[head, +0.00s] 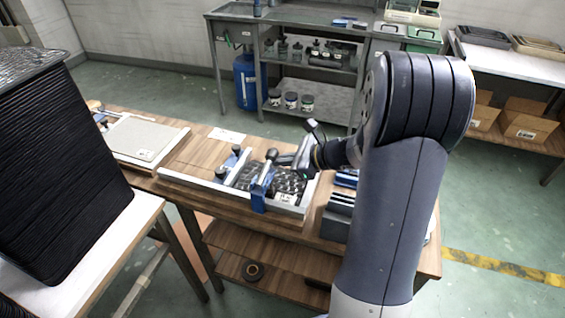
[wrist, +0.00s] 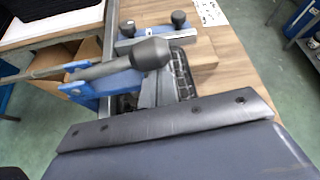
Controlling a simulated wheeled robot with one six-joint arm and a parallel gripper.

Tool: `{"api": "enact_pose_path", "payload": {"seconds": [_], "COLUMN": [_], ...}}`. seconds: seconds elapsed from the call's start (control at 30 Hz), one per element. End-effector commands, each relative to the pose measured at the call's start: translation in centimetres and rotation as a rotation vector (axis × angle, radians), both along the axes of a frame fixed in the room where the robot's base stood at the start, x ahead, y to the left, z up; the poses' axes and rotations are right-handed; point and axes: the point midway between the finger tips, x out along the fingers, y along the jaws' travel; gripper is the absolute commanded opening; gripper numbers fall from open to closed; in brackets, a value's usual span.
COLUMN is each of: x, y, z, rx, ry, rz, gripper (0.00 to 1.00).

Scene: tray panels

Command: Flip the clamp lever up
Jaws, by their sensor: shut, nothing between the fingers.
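The clamp (head: 260,188) is blue and stands at the front edge of the tray panel fixture (head: 213,189) on the wooden bench. Its lever ends in a dark grey knob (head: 272,154), which shows above the blue body in the head view. In the wrist view the knob (wrist: 145,54) and the blue clamp parts (wrist: 102,82) lie just beyond my gripper. My gripper (head: 287,160) is shut and empty, close to the right of the knob. The view does not settle whether they touch. The fingertips are partly hidden in the wrist view.
A second blue clamp with dark knobs (head: 237,150) sits at the left of the fixture. A black mesh panel (head: 290,182) lies in it. Another pale tray (head: 140,137) is further left. Dark bins (head: 338,215) stand on the right. A tall black stack (head: 60,170) fills the left foreground.

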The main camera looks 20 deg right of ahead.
Motion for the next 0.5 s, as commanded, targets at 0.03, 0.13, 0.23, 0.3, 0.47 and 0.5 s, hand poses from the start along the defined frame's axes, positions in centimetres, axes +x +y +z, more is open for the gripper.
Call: {"api": "enact_pose_path", "payload": {"seconds": [0.03, 0.13, 0.23, 0.3, 0.47, 0.5], "x": [0.0, 0.0, 0.0, 0.0, -0.1, -0.1], "y": [0.0, 0.0, 0.0, 0.0, 0.1, 0.2], "z": [0.0, 0.2, 0.3, 0.5, 1.0, 1.2], "rx": [-0.004, -0.013, -0.025, -0.037, -0.083, -0.100], "ry": [-0.007, -0.020, -0.036, -0.054, -0.118, -0.140], "rz": [0.000, 0.000, 0.001, 0.001, 0.001, 0.001], "gripper": [0.00, 0.00, 0.00, 0.00, 0.00, 0.00]}}
